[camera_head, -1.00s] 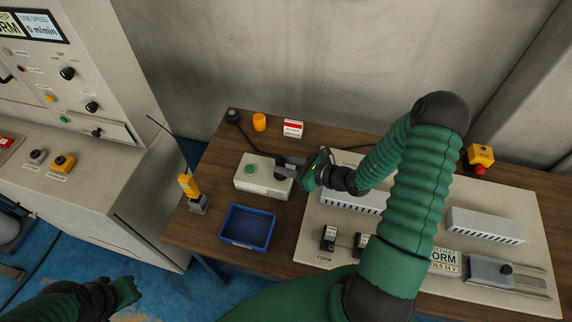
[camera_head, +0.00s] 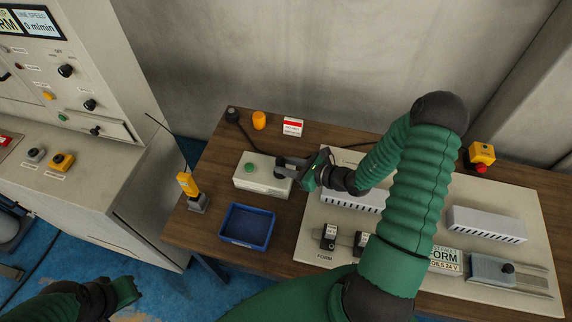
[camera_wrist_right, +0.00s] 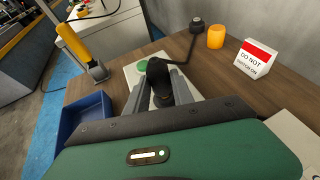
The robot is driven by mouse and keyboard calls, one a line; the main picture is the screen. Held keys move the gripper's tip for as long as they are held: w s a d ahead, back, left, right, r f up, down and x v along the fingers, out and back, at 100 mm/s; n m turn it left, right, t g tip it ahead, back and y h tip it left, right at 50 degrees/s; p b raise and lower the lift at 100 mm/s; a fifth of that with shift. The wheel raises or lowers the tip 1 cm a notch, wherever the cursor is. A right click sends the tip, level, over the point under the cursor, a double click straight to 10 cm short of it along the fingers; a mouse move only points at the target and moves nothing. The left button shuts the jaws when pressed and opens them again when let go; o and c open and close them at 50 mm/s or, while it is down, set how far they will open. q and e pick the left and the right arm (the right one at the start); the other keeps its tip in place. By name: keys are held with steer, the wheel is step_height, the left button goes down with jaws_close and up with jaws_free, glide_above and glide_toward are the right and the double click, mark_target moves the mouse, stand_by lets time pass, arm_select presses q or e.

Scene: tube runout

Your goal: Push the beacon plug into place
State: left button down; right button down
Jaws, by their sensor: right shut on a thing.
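The black beacon plug (camera_wrist_right: 160,80) sits between the two grey fingers of my right gripper (camera_wrist_right: 168,88) in the right wrist view. A black cable runs from it to a round black piece (camera_wrist_right: 196,24) at the back. In the head view my right gripper (camera_head: 283,168) is shut on the plug at the right end of a pale box (camera_head: 250,184) with a green button (camera_head: 250,167). I cannot tell how far the plug sits in the box, as the fingers hide its lower part. My left gripper (camera_head: 125,291) is low at the left, away from the table.
An orange cylinder (camera_head: 259,120) and a red-white "do not switch on" sign (camera_head: 292,127) stand behind the box. A panel with grey ducts (camera_head: 486,225) fills the right.

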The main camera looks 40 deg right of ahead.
steer(key=shift+f+b, duration=0.4)
steer(key=shift+f, duration=0.2)
steer(key=c, duration=1)
jaws_free()
steer(key=v, duration=1.6)
steer(key=shift+s+d+r, duration=0.2)
steer(key=shift+s+d, duration=0.05)
steer(key=shift+s, duration=0.05)
